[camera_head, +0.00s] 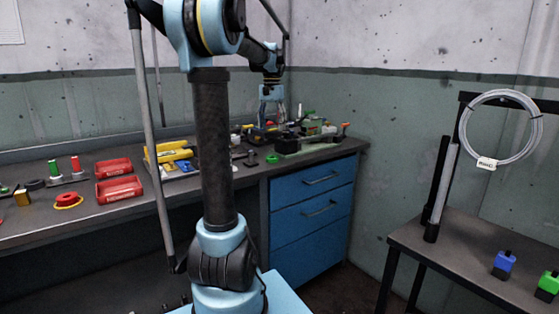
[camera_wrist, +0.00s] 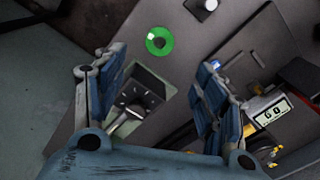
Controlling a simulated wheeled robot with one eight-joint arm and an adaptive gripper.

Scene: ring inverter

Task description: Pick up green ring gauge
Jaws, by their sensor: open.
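The green ring gauge (camera_wrist: 159,40) lies flat on the dark workbench near its edge in the wrist view. In the head view it is a small green ring (camera_head: 272,158) on the bench top, close to the front edge above the blue drawers. My gripper (camera_wrist: 160,75) is open and empty, with its two fingers spread wide. The ring shows beyond the fingertips, roughly between them, and nothing touches it. In the head view my gripper (camera_head: 271,118) hangs over the back of the bench, above and behind the ring.
A square grey fixture with a dark centre (camera_wrist: 138,98) shows between my fingers. A digital gauge reading "60" (camera_wrist: 272,113) is at right. Red trays (camera_head: 119,189) stand on the bench's left side. A side table (camera_head: 455,255) at right holds a blue block (camera_head: 504,262).

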